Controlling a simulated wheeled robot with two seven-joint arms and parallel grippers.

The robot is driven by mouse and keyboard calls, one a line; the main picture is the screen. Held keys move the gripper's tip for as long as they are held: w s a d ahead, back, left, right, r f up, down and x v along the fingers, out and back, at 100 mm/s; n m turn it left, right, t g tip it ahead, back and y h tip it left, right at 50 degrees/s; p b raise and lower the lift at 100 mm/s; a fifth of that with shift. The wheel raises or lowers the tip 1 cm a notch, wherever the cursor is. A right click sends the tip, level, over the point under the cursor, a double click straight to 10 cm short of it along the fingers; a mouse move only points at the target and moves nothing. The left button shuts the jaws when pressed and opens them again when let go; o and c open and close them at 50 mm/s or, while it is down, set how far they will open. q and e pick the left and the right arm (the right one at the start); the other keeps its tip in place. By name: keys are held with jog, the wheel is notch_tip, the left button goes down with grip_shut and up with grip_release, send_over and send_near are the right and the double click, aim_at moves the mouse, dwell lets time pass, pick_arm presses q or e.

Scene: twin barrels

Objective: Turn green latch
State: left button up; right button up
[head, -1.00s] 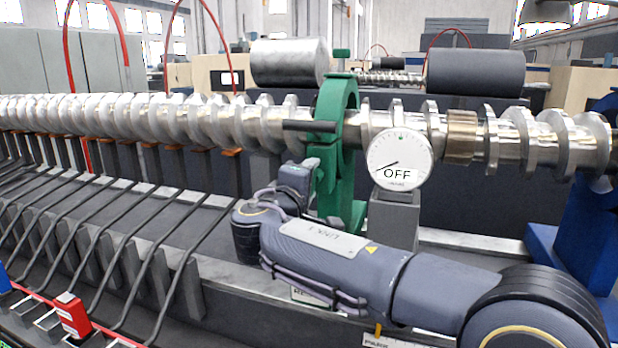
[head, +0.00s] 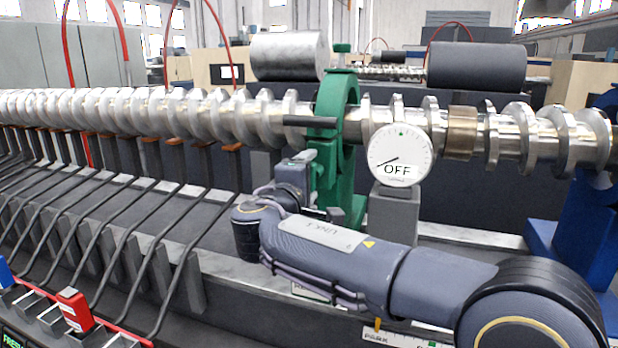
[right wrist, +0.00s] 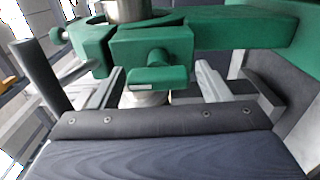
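The green clamp ring (head: 340,110) stands around the metal screw shaft in the head view, with a dark rod sticking out to its left. The green latch (right wrist: 160,76), a short bar on a round pivot, shows in the middle of the right wrist view. My right gripper (right wrist: 157,84) is open, with one finger on each side of the latch; I cannot tell whether either touches it. In the head view, my right gripper (head: 312,183) is close in front of the green clamp's lower part, and the latch is mostly hidden. My left gripper is not in view.
A white round gauge (head: 400,155) reading OFF stands right of the clamp on a grey post (head: 394,215). The screw shaft (head: 200,112) runs across the back. Bent dark rods (head: 150,255) and a red block (head: 74,310) lie at left. A blue support (head: 580,220) is at right.

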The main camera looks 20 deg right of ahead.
jog(key=v, duration=0.7)
jog(key=shift+s+a, duration=0.2)
jog(key=shift+s, duration=0.15)
